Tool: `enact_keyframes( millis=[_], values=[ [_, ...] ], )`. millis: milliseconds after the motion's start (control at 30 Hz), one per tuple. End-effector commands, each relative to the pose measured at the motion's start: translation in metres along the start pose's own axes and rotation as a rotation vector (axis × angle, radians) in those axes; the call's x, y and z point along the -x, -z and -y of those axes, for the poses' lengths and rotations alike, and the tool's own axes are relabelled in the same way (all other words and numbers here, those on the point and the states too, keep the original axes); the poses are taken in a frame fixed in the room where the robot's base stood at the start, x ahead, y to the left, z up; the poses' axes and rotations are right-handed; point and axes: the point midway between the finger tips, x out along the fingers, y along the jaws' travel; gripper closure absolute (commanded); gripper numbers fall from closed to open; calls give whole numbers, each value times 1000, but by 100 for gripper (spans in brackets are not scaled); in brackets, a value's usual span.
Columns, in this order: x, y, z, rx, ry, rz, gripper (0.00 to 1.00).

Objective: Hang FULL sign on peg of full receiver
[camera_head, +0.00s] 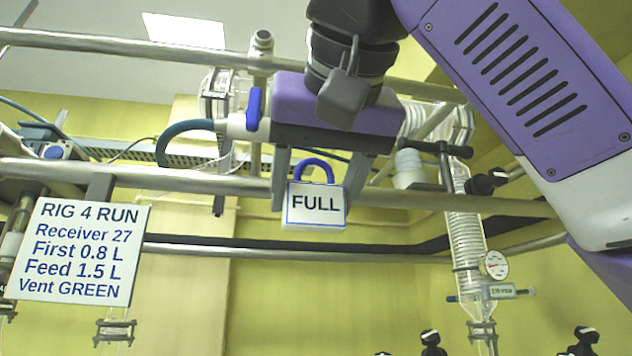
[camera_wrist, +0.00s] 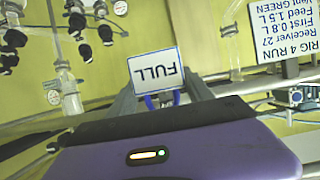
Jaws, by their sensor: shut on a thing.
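The FULL sign (camera_head: 317,222) is a small white plate with a blue border, dark lettering and a blue loop handle on top. In the wrist view the sign (camera_wrist: 157,70) shows upside down beyond the fingertips of my gripper (camera_wrist: 160,100). The sign is in the air in front of the metal rails. I cannot make out a receiver or its peg clearly in either view.
A notice board (camera_head: 75,250) at left reads RIG 4 RUN, Receiver 27, First 0.8 L, Feed 1.5 L, Vent GREEN. A horizontal rail (camera_head: 460,203) runs behind my gripper. A coiled glass column (camera_head: 466,240) with a gauge (camera_head: 496,264) stands right. Glassware with black knobs (camera_wrist: 78,22) shows in the wrist view.

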Motion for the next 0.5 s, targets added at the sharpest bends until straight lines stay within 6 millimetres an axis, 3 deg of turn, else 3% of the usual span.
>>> enact_keyframes(
  millis=[500],
  values=[
    [-22, 9, 0, 0, -1, -1, 81]
  ],
)
